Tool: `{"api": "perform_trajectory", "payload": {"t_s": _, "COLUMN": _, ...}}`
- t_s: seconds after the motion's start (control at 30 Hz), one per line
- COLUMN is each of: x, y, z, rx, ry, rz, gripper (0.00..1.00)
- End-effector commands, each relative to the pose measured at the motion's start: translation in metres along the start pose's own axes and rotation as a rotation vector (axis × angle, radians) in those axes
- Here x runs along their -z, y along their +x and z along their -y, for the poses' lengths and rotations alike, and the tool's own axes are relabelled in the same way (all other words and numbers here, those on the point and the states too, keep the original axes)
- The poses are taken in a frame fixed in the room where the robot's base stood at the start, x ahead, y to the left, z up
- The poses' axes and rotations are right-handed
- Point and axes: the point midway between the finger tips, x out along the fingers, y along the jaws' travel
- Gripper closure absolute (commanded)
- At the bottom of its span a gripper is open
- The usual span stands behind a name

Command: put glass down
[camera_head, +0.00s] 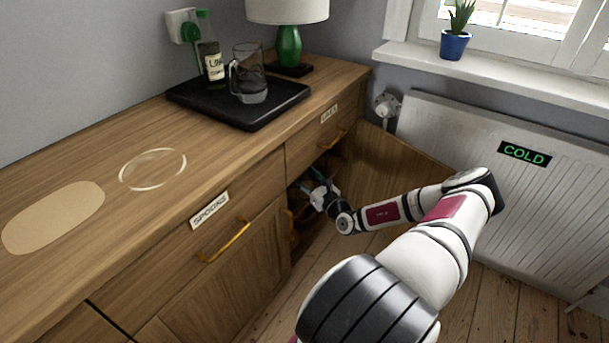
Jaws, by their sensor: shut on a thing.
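My gripper (313,190) reaches into the open compartment (304,236) below the drawer labelled "LINES". It is small and partly hidden in shadow. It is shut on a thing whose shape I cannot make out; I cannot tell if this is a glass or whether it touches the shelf. A clear glass mug with a handle (249,82) stands upright on the black tray (270,112) on the sideboard top, apart from my gripper.
A bottle (212,62) stands on the tray beside the mug. A green lamp (289,46) is behind. The open wooden door (392,165) stands between the sideboard (95,140) and the radiator (540,205). The worktop's left part is free, with a pale oval patch and a ring mark.

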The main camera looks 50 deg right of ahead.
Motion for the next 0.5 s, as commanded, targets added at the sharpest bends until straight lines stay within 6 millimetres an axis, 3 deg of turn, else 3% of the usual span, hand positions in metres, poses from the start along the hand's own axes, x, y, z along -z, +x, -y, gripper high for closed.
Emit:
{"api": "perform_trajectory", "payload": {"t_s": 0.3, "x": 0.010, "y": 0.062, "z": 0.043, "rx": 0.000, "ry": -0.004, "rz": 0.003, "gripper": 0.96}}
{"api": "perform_trajectory", "payload": {"t_s": 0.5, "x": 0.010, "y": 0.079, "z": 0.055, "rx": -0.001, "ry": -0.002, "rz": 0.001, "gripper": 0.96}}
